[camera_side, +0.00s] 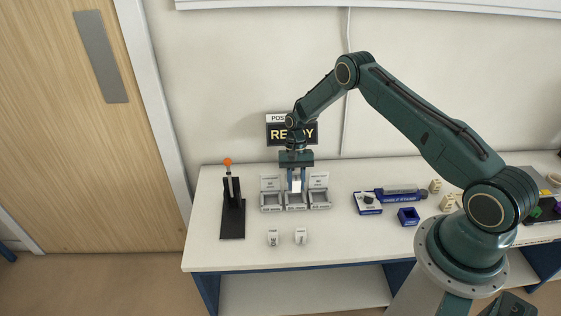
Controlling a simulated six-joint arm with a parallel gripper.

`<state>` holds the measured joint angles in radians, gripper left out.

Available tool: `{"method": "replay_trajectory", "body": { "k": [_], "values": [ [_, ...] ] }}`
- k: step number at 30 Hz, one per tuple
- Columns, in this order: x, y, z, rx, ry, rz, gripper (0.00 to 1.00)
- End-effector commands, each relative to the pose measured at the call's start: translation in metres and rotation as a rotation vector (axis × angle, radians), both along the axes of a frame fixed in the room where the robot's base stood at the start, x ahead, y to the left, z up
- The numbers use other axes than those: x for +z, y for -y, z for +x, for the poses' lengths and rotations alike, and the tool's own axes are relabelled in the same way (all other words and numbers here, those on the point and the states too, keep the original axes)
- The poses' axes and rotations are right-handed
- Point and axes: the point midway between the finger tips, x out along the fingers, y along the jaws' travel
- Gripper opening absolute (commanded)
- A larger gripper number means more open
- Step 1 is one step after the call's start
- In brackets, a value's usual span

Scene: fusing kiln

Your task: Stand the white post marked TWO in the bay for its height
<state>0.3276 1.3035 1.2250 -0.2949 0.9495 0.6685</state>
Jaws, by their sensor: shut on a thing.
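My gripper (296,184) points straight down over the row of three grey bays and is shut on a white post (296,187). The post is upright between the fingers, at the middle bay (295,207). I cannot tell whether its foot touches the bay floor, and its marking is not readable. The left bay (271,208) and the right bay (320,206) look empty. Each has a small label plate behind it, too small to read. Two other white posts stand on the table in front, one left (273,237) and one right (300,236), with dark markings I cannot read clearly.
A black stand with an orange knob (228,161) is left of the bays. A stamp box (367,203), a dark blue tray (408,216) and small beige pieces (435,186) lie to the right. A READY sign (306,134) hangs behind. The table front is mostly clear.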

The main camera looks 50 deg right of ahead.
Motion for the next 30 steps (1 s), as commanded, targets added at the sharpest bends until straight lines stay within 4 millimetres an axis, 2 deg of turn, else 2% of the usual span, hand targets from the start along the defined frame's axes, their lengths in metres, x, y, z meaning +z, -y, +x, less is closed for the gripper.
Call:
{"method": "replay_trajectory", "body": {
  "k": [5,16,30],
  "values": [
    [-0.002,0.000,0.000,0.000,0.000,0.000,0.00],
    [-0.035,0.000,0.000,0.001,0.000,0.001,0.00],
    [-0.040,0.000,0.000,0.000,-0.001,0.001,0.00]
  ]
}}
